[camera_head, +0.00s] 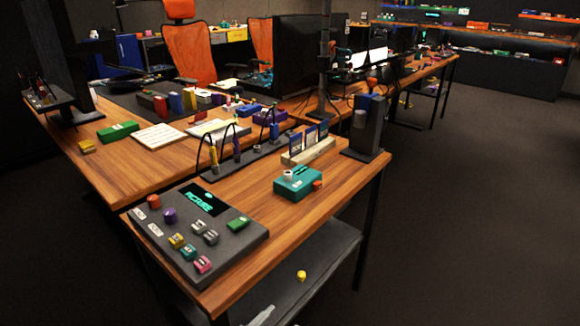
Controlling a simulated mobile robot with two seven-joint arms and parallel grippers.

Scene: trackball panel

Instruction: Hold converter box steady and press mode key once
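A small teal box (297,182) sits on the near wooden desk, right of the middle; it looks like the converter box. It has a white round part on top, a small light marking and a red-orange knob (317,185) at its right side. Its markings are too small to read, so I cannot tell which part is the mode key. A dark control panel (225,240) lies at the desk's near left corner, with a display (199,200) reading "PICTURE" and several coloured keys and knobs.
Behind the teal box stand a card holder (308,152) and a dark upright device (366,130). A dark strip with thin curved stalks (245,158) lies further left. Bare wood (255,212) separates panel and box. A yellow piece (301,276) lies on the lower shelf.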

